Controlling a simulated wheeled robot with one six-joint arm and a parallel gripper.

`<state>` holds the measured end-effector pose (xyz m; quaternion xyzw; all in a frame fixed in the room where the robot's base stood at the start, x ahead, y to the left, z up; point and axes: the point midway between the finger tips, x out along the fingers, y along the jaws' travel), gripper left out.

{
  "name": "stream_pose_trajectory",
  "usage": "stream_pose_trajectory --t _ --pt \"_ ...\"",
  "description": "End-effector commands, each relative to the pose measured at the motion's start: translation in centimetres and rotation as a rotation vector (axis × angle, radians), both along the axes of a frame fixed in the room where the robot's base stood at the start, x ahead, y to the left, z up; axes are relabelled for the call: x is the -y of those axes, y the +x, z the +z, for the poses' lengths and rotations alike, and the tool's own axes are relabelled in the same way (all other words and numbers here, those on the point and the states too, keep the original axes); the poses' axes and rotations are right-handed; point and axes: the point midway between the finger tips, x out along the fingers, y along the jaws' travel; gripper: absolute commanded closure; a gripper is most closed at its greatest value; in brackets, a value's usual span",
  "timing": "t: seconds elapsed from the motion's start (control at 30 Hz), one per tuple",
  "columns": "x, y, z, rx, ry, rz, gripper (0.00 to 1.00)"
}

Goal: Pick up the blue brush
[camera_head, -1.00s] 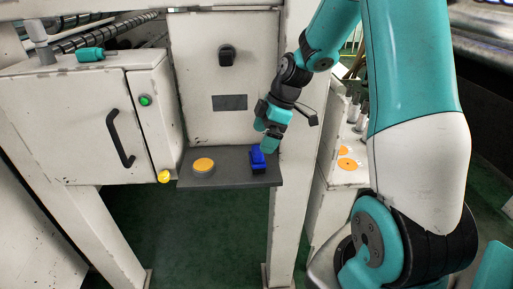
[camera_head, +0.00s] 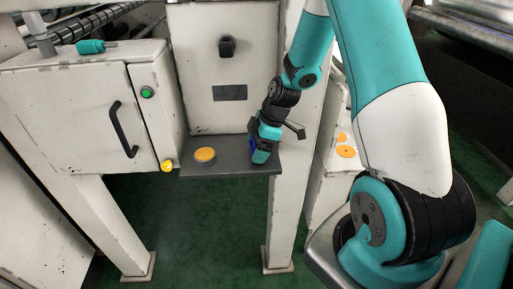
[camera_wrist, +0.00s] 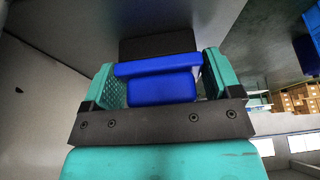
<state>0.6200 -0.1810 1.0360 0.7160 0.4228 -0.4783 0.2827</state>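The blue brush (camera_head: 252,147) is at the right end of the dark grey shelf, mostly hidden behind my gripper (camera_head: 262,157) in the head view. My gripper points down over it. In the wrist view the blue brush (camera_wrist: 160,85) lies between the two teal fingers of my gripper (camera_wrist: 165,80), with a dark part beyond it. The fingers are spread wide, one on each side of the brush. A gap shows between the left finger and the lower blue block; firm contact is not visible.
The dark grey shelf (camera_head: 225,170) also holds an orange-topped round button (camera_head: 205,155) to the left. A white cabinet (camera_head: 75,120) with a black handle stands at left. A white post (camera_head: 283,215) rises by the shelf's right end.

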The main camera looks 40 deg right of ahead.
Motion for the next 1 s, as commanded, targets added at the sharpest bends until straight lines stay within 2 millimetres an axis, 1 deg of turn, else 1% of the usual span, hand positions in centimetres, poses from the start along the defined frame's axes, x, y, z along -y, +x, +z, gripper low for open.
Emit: stream_pose_trajectory --t 0.03,0.07,0.1,0.13,0.47,0.57,0.63,0.67,0.77,1.0 --pt "0.0 0.0 0.0 0.0 0.0 0.0 0.28" --pt "0.0 0.0 0.0 0.0 0.0 0.0 0.34" --pt "0.0 0.0 0.0 0.0 0.0 0.0 0.44" --pt "0.0 0.0 0.0 0.0 0.0 0.0 0.49" --pt "0.0 0.0 0.2 0.001 0.0 0.0 0.5" --pt "0.1 0.0 0.8 0.002 0.0 0.0 0.5" --pt "0.1 0.1 1.6 0.004 -0.001 -0.001 0.5" --pt "0.1 0.1 2.0 0.005 -0.002 -0.001 0.5" --pt "0.1 0.1 4.1 0.008 -0.005 -0.001 0.5" --pt "0.1 0.1 11.6 0.01 -0.006 -0.001 0.5"
